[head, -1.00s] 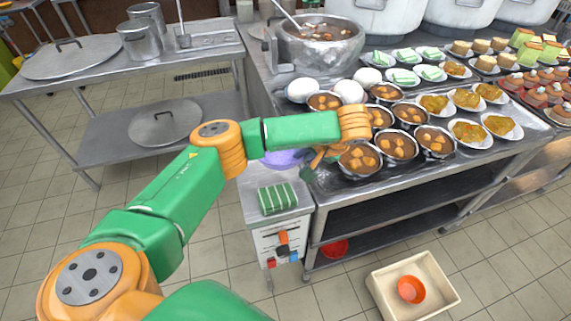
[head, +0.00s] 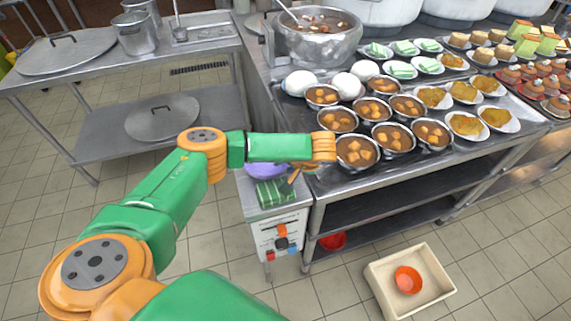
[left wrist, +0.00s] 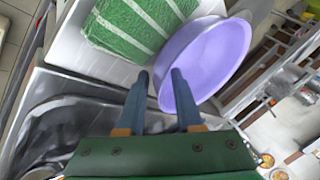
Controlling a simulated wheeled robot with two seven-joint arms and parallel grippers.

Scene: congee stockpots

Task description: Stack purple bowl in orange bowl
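The purple bowl (head: 266,171) sits on the small counter at the left end of the food table, behind a green striped cloth, partly hidden by my left arm. Contact cannot be told. In the head view my left gripper (head: 295,176) is small and partly hidden. The orange bowl (head: 408,280) lies in a cream bin on the floor. My right gripper is not in view.
The green striped cloth (head: 275,193) lies beside the purple bowl. The cream bin (head: 380,290) stands on the floor at lower right. Filled metal bowls (head: 357,151) crowd the table edge. A red bowl (head: 333,241) is below the table. Open floor lies left.

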